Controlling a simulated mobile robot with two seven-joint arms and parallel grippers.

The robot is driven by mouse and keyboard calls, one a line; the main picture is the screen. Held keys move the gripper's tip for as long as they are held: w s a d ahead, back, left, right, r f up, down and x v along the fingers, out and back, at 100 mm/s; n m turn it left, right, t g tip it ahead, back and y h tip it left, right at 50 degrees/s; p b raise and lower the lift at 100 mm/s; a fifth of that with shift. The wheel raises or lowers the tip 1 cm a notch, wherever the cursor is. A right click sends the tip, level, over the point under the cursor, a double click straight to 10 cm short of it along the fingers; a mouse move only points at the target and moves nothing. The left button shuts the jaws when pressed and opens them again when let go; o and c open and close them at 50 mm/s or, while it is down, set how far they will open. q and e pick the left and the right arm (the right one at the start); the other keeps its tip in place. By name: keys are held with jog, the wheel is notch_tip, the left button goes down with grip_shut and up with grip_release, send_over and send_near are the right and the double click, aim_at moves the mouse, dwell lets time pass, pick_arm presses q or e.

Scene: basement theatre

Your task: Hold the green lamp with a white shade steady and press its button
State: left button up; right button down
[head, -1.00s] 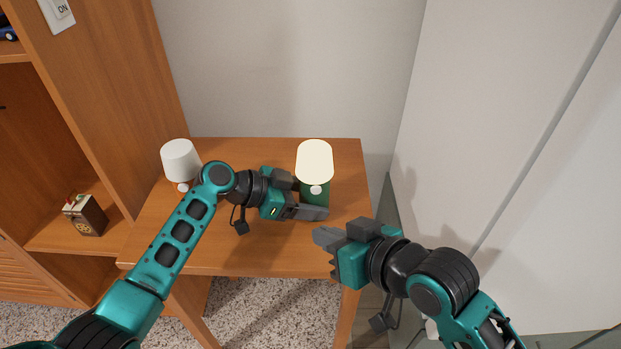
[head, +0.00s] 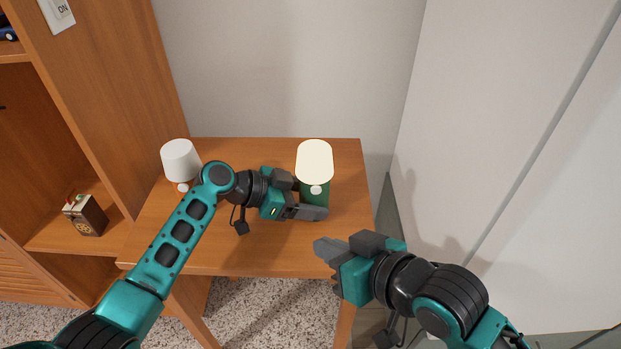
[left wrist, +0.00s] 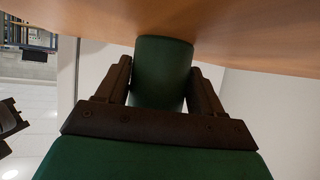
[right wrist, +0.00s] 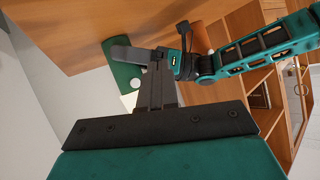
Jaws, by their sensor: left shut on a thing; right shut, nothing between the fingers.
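The green lamp (head: 320,197) stands upright on the wooden table, its cream-white shade (head: 314,158) glowing warmly. A small white round button (head: 316,190) is on its base just below the shade. My left gripper (head: 312,206) is shut around the green base from the left; the left wrist view shows the base (left wrist: 162,72) between both fingers. My right gripper (head: 322,247) is shut and empty, in front of the lamp and lower in the picture, apart from it. In the right wrist view, the lamp base (right wrist: 120,52) is partly hidden behind my grippers.
A second lamp (head: 181,160) with a white shade, unlit, stands at the table's back left. A wooden shelf unit (head: 110,90) with a small box (head: 86,214) is on the left. The table's front middle (head: 230,258) is clear. A pale wall (head: 500,150) rises on the right.

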jog(key=w, duration=0.8)
jog(key=shift+a, duration=0.45)
jog(key=shift+w, duration=0.25)
dwell(1.3)
jog(key=shift+w, duration=0.3)
jog(key=shift+w+a, duration=0.1)
jog(key=shift+w, duration=0.25)
dwell(0.6)
jog(key=shift+s, duration=0.8)
jog(key=s, duration=0.6)
jog(key=shift+d, duration=0.45)
